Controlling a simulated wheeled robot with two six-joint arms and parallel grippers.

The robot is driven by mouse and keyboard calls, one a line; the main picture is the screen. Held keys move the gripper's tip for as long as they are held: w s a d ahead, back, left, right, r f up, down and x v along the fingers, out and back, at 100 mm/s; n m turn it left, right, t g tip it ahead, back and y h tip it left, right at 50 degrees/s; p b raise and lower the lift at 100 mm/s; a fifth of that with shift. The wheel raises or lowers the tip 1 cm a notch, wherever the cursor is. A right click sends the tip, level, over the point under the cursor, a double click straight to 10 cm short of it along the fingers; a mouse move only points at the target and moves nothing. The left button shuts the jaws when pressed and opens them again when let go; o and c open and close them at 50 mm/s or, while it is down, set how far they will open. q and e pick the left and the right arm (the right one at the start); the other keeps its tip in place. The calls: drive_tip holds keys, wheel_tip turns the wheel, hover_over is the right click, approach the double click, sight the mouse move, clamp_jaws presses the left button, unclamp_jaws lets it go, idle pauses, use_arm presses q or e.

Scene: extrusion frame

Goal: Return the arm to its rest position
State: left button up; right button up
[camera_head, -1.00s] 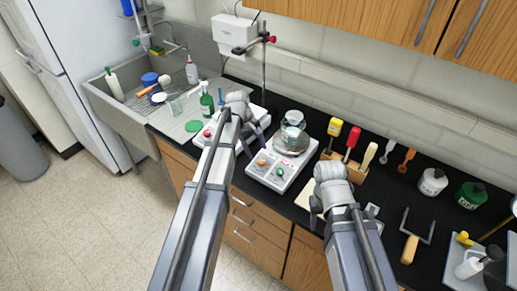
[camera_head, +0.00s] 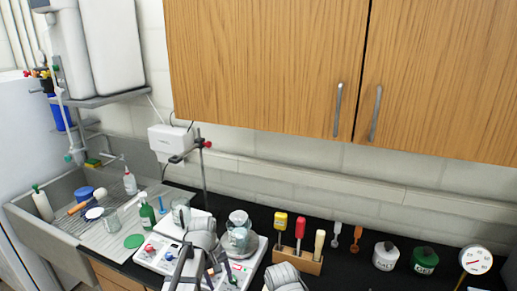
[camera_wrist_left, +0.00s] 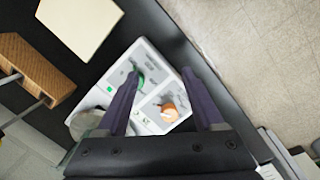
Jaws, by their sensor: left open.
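My left arm comes up from the bottom edge of the head view. Its gripper (camera_head: 208,268) hangs over the front of the white stirrer plates on the counter, with its fingers dark and small. In the left wrist view the two dark purple fingers (camera_wrist_left: 162,90) stand wide apart with nothing between them. Beyond them is a white plate unit (camera_wrist_left: 150,62) with a green knob and an orange knob. My right arm (camera_head: 285,278) shows only as a grey wrist joint at the bottom edge; its fingers are out of view.
Glassware (camera_head: 239,237) stands on the right plate unit, close to my left arm. A wooden rack (camera_head: 296,260) with coloured-handled tools is right of it. A sink (camera_head: 50,228) lies left. Wall cabinets (camera_head: 265,60) hang above. A cream board (camera_wrist_left: 80,24) lies on the black counter.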

use_arm(q)
drive_tip(key=s+d+f+m+y+b, duration=0.1)
drive_tip(key=s+d+f+m+b, duration=0.2)
drive_tip(key=s, duration=0.5)
drive_tip(key=s+d+f+m+y+b, duration=0.2)
drive_tip(key=s+d+f+m+b, duration=0.1)
drive_tip(key=s+d+f+m, duration=0.2)
drive_tip(key=s+m, duration=0.2)
drive_tip(key=s, duration=0.1)
drive_tip(key=shift+s+d, duration=0.2)
drive_tip(key=shift+s, duration=0.15)
use_arm(e)
wheel_tip(320, 180, down, 8)
use_arm(q)
drive_tip(key=shift+w+r, duration=0.1)
drive_tip(key=shift+c, duration=0.2)
use_arm(e)
drive_tip(key=shift+r, duration=0.15)
